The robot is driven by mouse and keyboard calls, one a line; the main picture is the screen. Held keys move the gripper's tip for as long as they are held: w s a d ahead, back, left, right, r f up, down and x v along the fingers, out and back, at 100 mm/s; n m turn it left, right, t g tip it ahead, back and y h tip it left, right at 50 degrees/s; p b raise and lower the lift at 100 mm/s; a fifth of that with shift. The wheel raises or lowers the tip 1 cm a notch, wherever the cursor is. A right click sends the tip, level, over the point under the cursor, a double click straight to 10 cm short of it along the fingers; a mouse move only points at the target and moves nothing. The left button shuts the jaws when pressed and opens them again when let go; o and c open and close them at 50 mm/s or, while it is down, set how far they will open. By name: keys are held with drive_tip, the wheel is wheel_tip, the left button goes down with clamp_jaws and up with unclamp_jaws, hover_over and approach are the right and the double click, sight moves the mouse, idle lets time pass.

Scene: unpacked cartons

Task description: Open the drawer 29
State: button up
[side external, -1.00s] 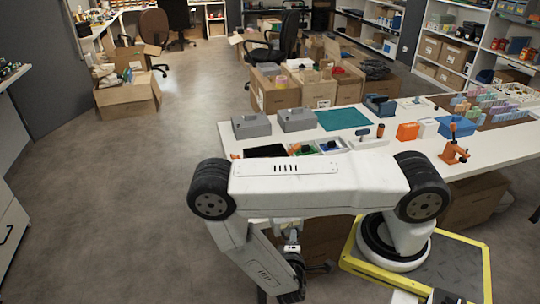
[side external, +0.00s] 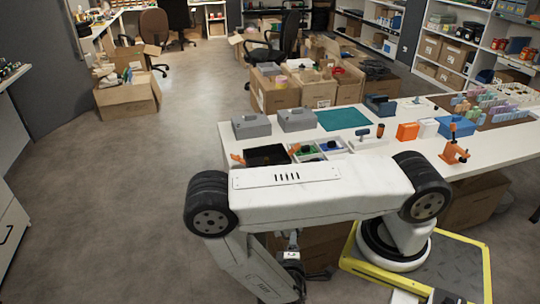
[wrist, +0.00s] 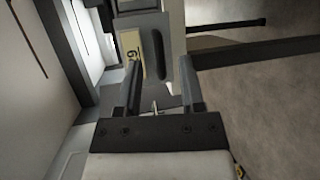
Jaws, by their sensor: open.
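In the wrist view, a grey drawer front (wrist: 172,30) lies just beyond my gripper (wrist: 160,80). It carries a yellow label (wrist: 132,48) turned sideways, with a number only partly readable. Beside the label is a dark elongated handle (wrist: 158,54). My gripper is open and empty, its two fingers spread with the handle roughly between their tips. I cannot tell whether the fingers touch the drawer front.
The white table (side external: 480,158) holds grey boxes (side external: 251,126), a black tray (side external: 266,155) and an orange box (side external: 407,132). A cardboard box (side external: 470,205) stands beneath it. Pale panels (wrist: 45,110) are close on the left in the wrist view. Open floor (wrist: 265,110) shows at right.

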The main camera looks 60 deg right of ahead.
drive_tip(key=shift+v, duration=2.75)
drive_tip(key=shift+w, duration=0.1)
drive_tip(key=w+a+r+m+y, duration=0.2)
drive_tip(key=w+a+r+y, duration=0.15)
drive_tip(key=w+y, duration=0.3)
drive_tip(key=w+a+r+m+y, duration=0.3)
drive_tip(key=w+a+y, duration=0.2)
drive_tip(key=w+y, duration=0.15)
drive_tip(key=s+d+r+g+y, duration=0.1)
drive_tip(key=s+d+r, duration=0.1)
drive_tip(key=d+r, duration=0.2)
drive_tip(key=s+d+r+g, duration=0.2)
drive_tip(key=s+d+r, duration=0.1)
drive_tip(key=r, duration=0.7)
drive_tip(key=shift+d+r+y, duration=0.4)
drive_tip(key=shift+d, duration=0.3)
